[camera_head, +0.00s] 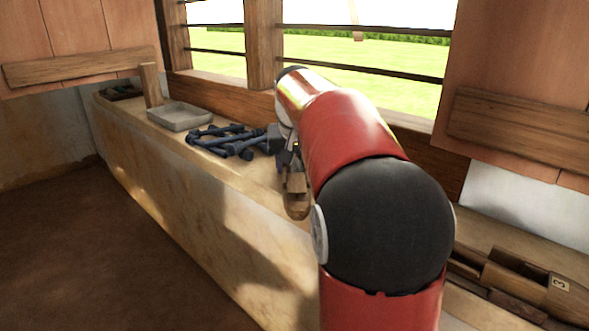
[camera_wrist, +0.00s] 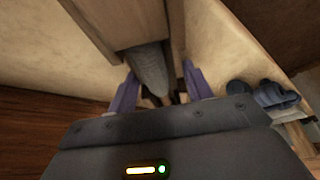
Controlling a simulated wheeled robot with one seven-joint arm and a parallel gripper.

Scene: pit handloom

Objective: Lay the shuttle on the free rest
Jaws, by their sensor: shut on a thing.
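My gripper (camera_head: 292,165) is shut on a wooden shuttle (camera_head: 297,202), whose brown end hangs below the jaws over the sill ledge. In the wrist view the shuttle (camera_wrist: 112,22) runs between the two fingers (camera_wrist: 160,88), with a grey wound bobbin (camera_wrist: 150,66) in its hollow. The far part of the shuttle is hidden behind my arm in the head view. At the lower right, wooden rests or blocks (camera_head: 515,284) lie on the ledge, one with a label "3" (camera_head: 560,284). My arm covers part of them, and I cannot tell which rest is free.
A long pale ledge (camera_head: 190,192) runs under the barred window. Dark blue rods (camera_head: 232,142) lie left of my gripper and also show in the wrist view (camera_wrist: 265,95). A grey tray (camera_head: 180,117) and a wooden post (camera_head: 150,85) stand farther left.

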